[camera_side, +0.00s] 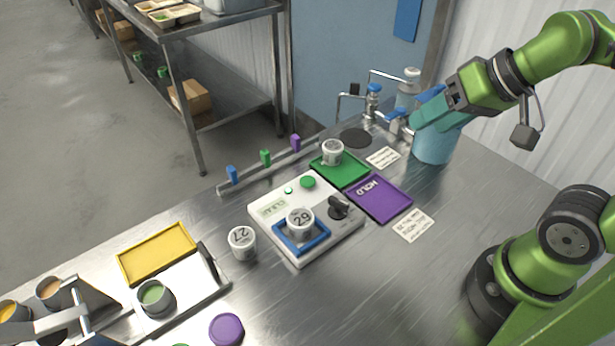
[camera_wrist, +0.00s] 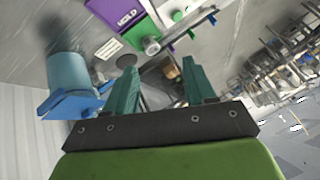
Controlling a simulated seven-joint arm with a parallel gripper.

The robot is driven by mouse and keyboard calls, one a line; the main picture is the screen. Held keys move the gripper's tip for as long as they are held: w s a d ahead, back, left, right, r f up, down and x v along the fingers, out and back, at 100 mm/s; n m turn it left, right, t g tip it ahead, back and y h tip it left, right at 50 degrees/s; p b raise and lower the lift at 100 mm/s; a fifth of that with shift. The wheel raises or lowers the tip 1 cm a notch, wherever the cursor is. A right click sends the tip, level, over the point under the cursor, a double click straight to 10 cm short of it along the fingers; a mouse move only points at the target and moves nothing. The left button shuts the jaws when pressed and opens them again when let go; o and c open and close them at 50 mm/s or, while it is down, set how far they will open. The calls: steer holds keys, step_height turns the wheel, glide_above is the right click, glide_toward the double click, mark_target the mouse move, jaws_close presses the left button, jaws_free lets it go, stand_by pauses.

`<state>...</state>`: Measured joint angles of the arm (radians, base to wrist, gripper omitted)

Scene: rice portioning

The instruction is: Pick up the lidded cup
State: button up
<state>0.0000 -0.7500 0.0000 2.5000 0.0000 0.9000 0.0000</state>
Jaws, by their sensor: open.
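Several white cups stand on the steel table. One cup (camera_side: 332,151) is on the green mat (camera_side: 352,176) and appears to have a pale top. Another cup (camera_side: 300,222), marked 29, sits on the blue-framed pad of the white scale box. A third marked cup (camera_side: 242,243) stands on bare steel left of the scale. I cannot tell for certain which are lidded. My gripper (camera_side: 421,116) is at the back right, above and beside a blue container (camera_side: 434,146), away from the cups. In the wrist view its teal fingers (camera_wrist: 160,84) are apart, with nothing between them.
A purple mat (camera_side: 380,198) lies right of the scale box (camera_side: 272,208). Taps and a bottle (camera_side: 408,88) stand behind. A yellow tray (camera_side: 158,254) and an open cup with green contents (camera_side: 153,296) are at front left.

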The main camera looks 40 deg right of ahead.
steer(key=o, duration=0.5)
steer(key=shift+c, duration=0.2)
steer(key=n+g+h, duration=0.2)
steer(key=n+g, duration=0.5)
steer(key=n, duration=1.5)
glide_above(300, 217)
steer(key=f, duration=1.4)
steer(key=shift+w+d+f, duration=0.15)
steer(key=shift+w+f, duration=0.05)
steer(key=shift+f, duration=0.1)
steer(key=shift+s+f, duration=0.15)
steer(key=shift+f, duration=1.25)
steer(key=shift+s+f, duration=0.1)
steer(key=shift+f, duration=1.25)
